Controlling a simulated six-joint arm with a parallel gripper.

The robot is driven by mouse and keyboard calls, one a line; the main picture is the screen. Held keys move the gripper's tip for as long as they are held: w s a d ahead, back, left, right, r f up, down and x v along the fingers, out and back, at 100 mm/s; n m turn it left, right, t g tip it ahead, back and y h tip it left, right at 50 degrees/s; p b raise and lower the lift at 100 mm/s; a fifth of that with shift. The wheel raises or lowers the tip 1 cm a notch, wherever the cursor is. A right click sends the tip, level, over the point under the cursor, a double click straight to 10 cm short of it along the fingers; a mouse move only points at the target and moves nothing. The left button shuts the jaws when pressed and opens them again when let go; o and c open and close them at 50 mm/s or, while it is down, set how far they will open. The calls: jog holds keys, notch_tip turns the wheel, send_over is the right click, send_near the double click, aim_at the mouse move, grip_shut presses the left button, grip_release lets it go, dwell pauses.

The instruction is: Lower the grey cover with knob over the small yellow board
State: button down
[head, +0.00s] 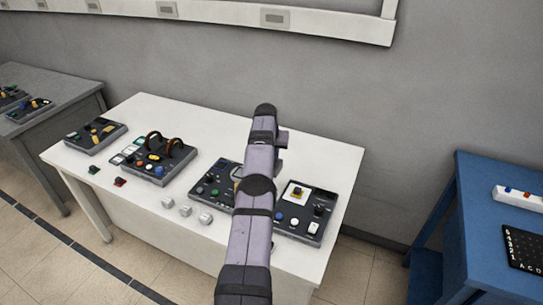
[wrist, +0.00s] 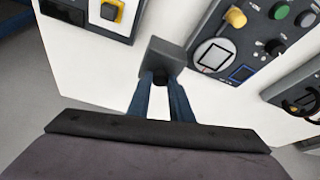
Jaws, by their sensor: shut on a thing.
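My gripper (wrist: 161,82) shows in the wrist view with its two blue fingers shut on the knob of the grey cover (wrist: 170,54). The cover is a dark grey square block, held over the white table between two control panels. The small yellow board (wrist: 113,11) is at the top of the wrist view, left of and apart from the cover, with a dark part on it. In the head view the yellow board (head: 297,190) is on a white square of the right-hand panel.
The right-hand panel (head: 315,228) also carries knobs and buttons. Another panel (head: 208,190) with a round-cornered display lies beside it, partly behind my arm. A panel with dark coils (head: 164,145) stands further left. Several light grey blocks (head: 186,211) lie near the front edge of the white table (head: 215,125).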

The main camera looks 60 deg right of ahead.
jog(key=shift+r, duration=0.35)
jog(key=shift+s, duration=0.1)
jog(key=shift+s+d, duration=0.2)
jog(key=shift+s, duration=0.25)
jog(key=s+a+p, duration=0.2)
jog(key=s, duration=0.8)
jog(key=shift+s+a, duration=0.2)
jog(key=shift+s, duration=0.15)
jog(key=shift+f, duration=0.3)
jog(key=shift+f+b, duration=1.55)
jog(key=shift+f, duration=0.9)
jog(key=shift+f+b, duration=0.5)
jog(key=shift+b, duration=0.1)
